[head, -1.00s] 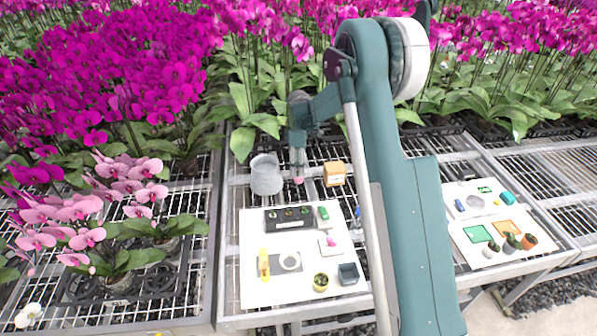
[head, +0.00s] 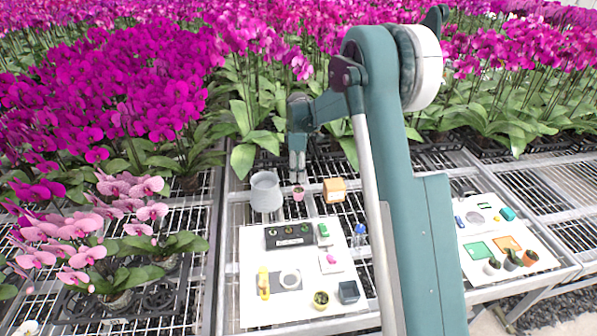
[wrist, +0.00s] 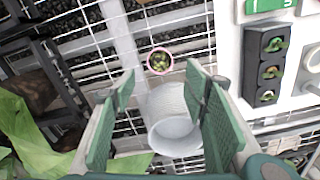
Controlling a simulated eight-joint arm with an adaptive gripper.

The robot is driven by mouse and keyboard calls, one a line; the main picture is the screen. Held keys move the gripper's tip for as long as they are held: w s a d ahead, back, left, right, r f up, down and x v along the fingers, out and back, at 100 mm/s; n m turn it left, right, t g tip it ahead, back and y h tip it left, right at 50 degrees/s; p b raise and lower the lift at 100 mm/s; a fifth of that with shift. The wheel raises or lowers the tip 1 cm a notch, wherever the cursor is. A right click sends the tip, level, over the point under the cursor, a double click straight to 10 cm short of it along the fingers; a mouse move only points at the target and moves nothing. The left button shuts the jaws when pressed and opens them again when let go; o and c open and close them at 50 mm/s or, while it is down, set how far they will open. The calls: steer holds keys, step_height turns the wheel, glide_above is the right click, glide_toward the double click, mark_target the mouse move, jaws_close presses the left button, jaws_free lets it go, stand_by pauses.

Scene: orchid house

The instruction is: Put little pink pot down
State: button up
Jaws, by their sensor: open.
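The little pink pot (head: 298,194) stands upright between the grey vessel and the orange-tan box, seemingly on the bench's metal rail. In the wrist view the pot (wrist: 160,61) shows from above, with a small green plant inside its pink rim. My gripper (head: 298,179) is right above the pot in the head view. In the wrist view my gripper (wrist: 160,92) has its green fingers spread wide with nothing between the tips. The pot shows beyond the fingertips, apart from them.
The grey vessel (head: 265,193) is close at the pot's left; it also shows in the wrist view (wrist: 178,135). The orange-tan box (head: 334,190) is at the right. A white board (head: 250,245) with a black tray (head: 290,237) and small items lies nearer. Orchids crowd behind.

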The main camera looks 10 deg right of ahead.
steer(key=s+d+r+m+t, duration=0.2)
steer(key=s+r+m, duration=0.2)
steer(key=s+r, duration=0.8)
steer(key=s+d+r+m+t, duration=0.1)
steer(key=s+d+r+m, duration=0.15)
steer(key=s+r, duration=0.9)
steer(key=s+d+f+m+t, duration=0.1)
steer(key=s+m, duration=0.3)
steer(key=s, duration=1.1)
steer(key=s+f+m+t, duration=0.1)
steer(key=s+m+t, duration=0.2)
steer(key=s, duration=1.2)
steer(key=shift+d+f+m, duration=0.25)
steer(key=shift+d+m, duration=0.1)
steer(key=shift+m, duration=0.4)
steer(key=shift+s, duration=0.1)
